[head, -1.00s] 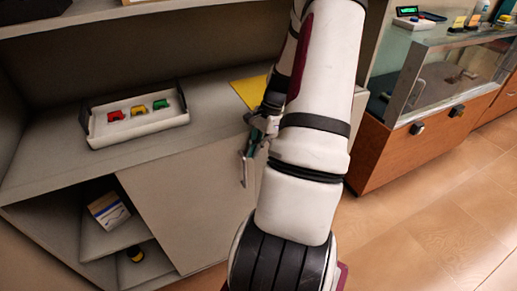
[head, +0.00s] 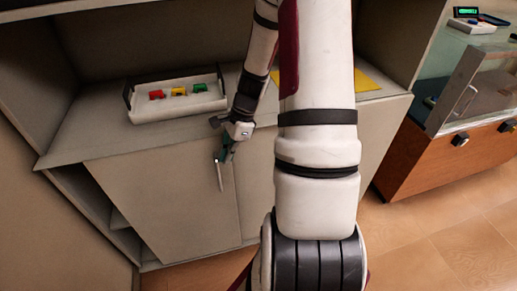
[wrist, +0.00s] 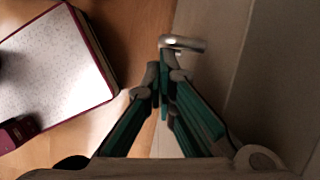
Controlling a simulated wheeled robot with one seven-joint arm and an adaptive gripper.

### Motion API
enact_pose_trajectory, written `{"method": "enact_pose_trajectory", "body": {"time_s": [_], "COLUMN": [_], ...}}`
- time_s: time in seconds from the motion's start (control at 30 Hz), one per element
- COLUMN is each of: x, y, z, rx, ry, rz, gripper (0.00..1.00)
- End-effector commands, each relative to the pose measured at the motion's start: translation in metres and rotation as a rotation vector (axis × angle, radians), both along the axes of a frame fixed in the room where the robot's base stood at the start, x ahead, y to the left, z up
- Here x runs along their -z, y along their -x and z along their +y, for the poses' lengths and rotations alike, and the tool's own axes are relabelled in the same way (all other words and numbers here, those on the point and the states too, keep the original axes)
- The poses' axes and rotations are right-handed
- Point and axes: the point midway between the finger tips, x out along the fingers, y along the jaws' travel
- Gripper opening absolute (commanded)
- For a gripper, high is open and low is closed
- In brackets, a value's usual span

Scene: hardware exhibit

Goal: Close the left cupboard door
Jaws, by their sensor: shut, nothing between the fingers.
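The left cupboard door (head: 165,205) is a plain grey-beige panel on the front of the low cupboard. A narrow dark opening (head: 98,212) shows along its left edge, so it stands partly open. A slim upright metal handle (head: 218,174) is near its right edge. It also shows in the wrist view (wrist: 185,43), just beyond the fingertips. My gripper (head: 227,150) is shut and empty, right by this handle. Its green-sided fingers (wrist: 165,78) are together in the wrist view, close to the handle; I cannot tell whether they touch it.
A white tray (head: 180,110) with red, yellow and green pieces stands on the cupboard top. A yellow sheet (head: 370,78) lies to its right, partly behind my arm. A glass display case (head: 470,85) on a wooden base stands at the right. Open floor (head: 440,220) lies in front of it.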

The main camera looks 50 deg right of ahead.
Motion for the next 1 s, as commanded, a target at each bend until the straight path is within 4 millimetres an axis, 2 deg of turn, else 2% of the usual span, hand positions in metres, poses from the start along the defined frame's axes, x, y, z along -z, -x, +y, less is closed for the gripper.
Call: {"method": "enact_pose_trajectory", "body": {"time_s": [0.03,0.2,0.4,0.63,1.0], "x": [0.0,0.0,0.0,0.0,0.0], "y": [-0.011,-0.04,-0.063,-0.076,-0.079], "z": [0.016,0.055,0.087,0.103,0.108], "rx": [-0.01,-0.007,-0.004,-0.001,-0.003], "ry": [0.0,0.001,0.0,0.001,-0.002], "rz": [-0.001,0.0,-0.001,-0.001,-0.002], "gripper": [0.0,0.0,0.0,0.0,0.0]}}
